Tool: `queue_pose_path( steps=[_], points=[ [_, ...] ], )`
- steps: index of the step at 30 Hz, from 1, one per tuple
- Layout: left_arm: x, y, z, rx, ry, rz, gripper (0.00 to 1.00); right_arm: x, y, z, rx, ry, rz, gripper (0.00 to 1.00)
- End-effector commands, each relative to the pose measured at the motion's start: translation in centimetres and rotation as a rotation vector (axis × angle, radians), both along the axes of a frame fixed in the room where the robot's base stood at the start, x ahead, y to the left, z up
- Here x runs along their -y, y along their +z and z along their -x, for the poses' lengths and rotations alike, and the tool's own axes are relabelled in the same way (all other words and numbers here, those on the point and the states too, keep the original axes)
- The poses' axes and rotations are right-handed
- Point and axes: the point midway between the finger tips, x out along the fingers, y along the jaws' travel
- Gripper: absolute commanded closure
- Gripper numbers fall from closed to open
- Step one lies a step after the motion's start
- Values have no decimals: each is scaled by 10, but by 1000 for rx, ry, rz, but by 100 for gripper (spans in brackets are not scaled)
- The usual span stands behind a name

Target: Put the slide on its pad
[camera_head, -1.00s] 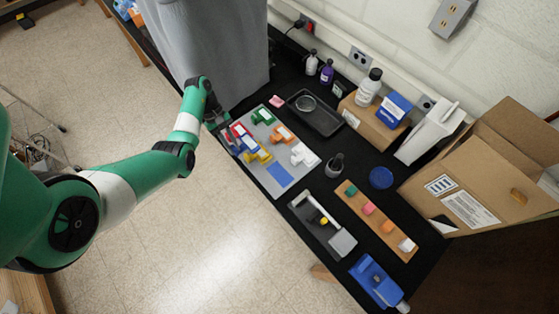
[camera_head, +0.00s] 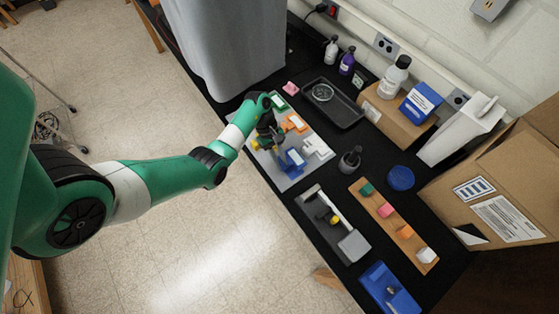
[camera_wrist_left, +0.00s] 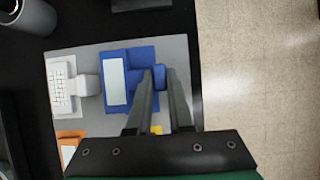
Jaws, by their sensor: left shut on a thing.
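The slide appears to be the blue block with a pale top plate (camera_head: 294,158), over the blue area of the grey mat. In the left wrist view the slide (camera_wrist_left: 139,57) sits over the mat, and its pale plate faces up. My left gripper (camera_head: 281,150) reaches down from the left with its fingers shut on the slide's blue tab. In the left wrist view the left gripper (camera_wrist_left: 163,78) has its two fingers around that tab. The blue pad is mostly hidden under the slide. I cannot tell whether the slide touches it. My right gripper is not in view.
The grey mat (camera_head: 285,183) also holds an orange piece (camera_head: 297,122) and a white piece (camera_head: 318,147). A dark tray (camera_head: 333,103) lies behind. A wooden strip with coloured blocks (camera_head: 393,226), a grey tray (camera_head: 332,222) and a dark round pot (camera_head: 350,159) stand to the right.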

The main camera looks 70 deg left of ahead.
Motion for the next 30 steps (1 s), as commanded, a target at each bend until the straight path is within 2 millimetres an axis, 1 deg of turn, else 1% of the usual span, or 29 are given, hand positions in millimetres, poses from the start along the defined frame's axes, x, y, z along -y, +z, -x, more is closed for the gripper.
queue_pose_path(
  steps=[1, 3, 5, 11, 14, 15, 17, 18, 20, 27, 30],
  points=[
    [0, -12, 1, -3, 1, 3, 100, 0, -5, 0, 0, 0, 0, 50],
    [0, -21, 1, -3, 2, 2, 100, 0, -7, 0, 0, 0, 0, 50],
    [-1, -23, 1, -1, 2, 0, 100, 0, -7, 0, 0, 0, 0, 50],
    [-1, -23, 1, 0, 1, -1, 100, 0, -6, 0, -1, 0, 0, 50],
    [-1, -27, 1, 0, 1, -1, 100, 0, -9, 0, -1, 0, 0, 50],
    [-1, -27, 1, 0, 1, -1, 79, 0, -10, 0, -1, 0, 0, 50],
    [-1, -26, 1, 0, 1, -1, 68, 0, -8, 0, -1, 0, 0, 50],
    [-1, -26, 1, -1, 1, -1, 61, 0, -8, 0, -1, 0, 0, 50],
    [-1, -26, 1, -1, 1, -1, 51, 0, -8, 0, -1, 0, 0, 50],
    [-1, -25, 1, -1, 1, -1, 51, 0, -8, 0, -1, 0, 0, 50],
    [-1, -20, 1, 0, 1, -1, 51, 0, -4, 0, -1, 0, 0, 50]
  ],
)
